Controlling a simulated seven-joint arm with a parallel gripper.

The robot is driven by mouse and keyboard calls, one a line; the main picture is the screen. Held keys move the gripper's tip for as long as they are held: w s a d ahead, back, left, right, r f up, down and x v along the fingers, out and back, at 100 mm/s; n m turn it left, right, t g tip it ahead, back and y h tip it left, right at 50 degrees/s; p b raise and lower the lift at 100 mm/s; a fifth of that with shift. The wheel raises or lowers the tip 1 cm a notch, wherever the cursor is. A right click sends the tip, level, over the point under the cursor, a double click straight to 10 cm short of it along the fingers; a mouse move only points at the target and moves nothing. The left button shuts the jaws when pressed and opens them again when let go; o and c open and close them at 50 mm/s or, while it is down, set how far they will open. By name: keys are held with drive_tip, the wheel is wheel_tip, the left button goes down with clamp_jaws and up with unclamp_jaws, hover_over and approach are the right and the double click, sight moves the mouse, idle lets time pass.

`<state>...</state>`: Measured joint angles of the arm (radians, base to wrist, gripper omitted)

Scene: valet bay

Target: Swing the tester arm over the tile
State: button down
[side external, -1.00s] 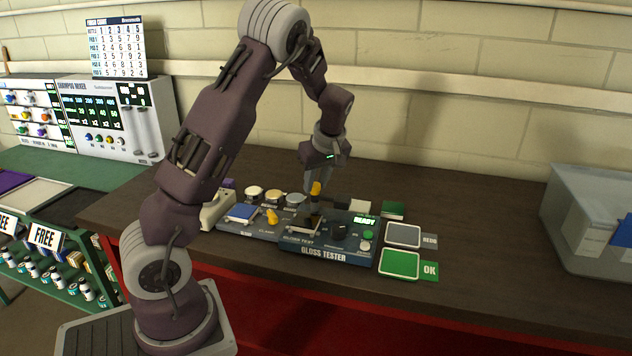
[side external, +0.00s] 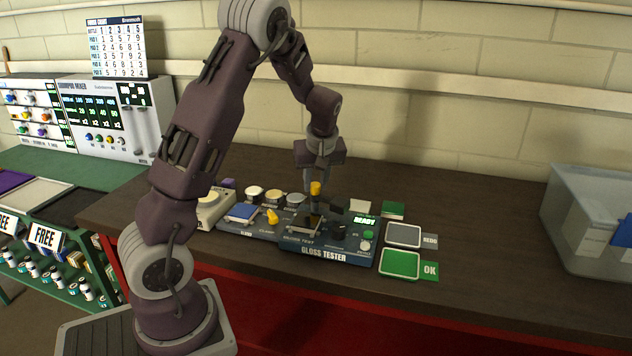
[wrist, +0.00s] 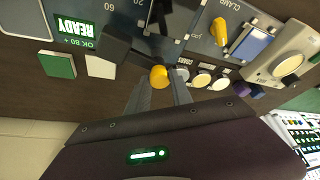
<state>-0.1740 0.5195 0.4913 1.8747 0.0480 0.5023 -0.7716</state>
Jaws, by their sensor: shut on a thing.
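The gloss tester (side external: 325,254) is a dark blue panel on the bench with a lit READY screen (side external: 365,221). Its tester arm is a dark bar with a yellow knob (side external: 315,188); the bar (wrist: 122,50) also shows in the wrist view. My gripper (wrist: 160,82) points down, its two fingers shut around the yellow knob. A dark tile with a pale edge (side external: 304,231) sits in the tester, close below the arm in the side view. The fingers and bar partly hide it, so I cannot tell how squarely the arm lies over it.
The clamp station with a blue pad (side external: 242,213) and yellow lever (side external: 272,216) is left of the tester. Several round pots stand behind. The grey REDO tray (side external: 403,235) and green OK tray (side external: 401,264) lie right. A clear bin (side external: 590,220) stands far right.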

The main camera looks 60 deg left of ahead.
drive_tip(key=m+t, duration=0.1)
drive_tip(key=m, duration=0.2)
drive_tip(key=shift+s+m+h, duration=0.1)
drive_tip(key=shift+m+h, duration=0.3)
drive_tip(key=m+t, duration=0.1)
drive_tip(key=m, duration=0.2)
drive_tip(key=shift+s+a+h, duration=0.1)
drive_tip(key=shift+a+h, duration=0.05)
drive_tip(key=shift+h, duration=0.25)
drive_tip(key=m, duration=0.2)
drive_tip(key=m+t+h, duration=0.1)
drive_tip(key=m, duration=0.1)
drive_tip(key=shift+m+h, duration=0.3)
drive_tip(key=shift+m, duration=0.1)
drive_tip(key=shift+a+m+h, duration=0.1)
drive_tip(key=shift+m+h, duration=0.5)
drive_tip(key=shift+m, duration=1.1)
drive_tip(key=c, duration=1.1)
unclamp_jaws()
drive_tip(key=shift+c, duration=0.2)
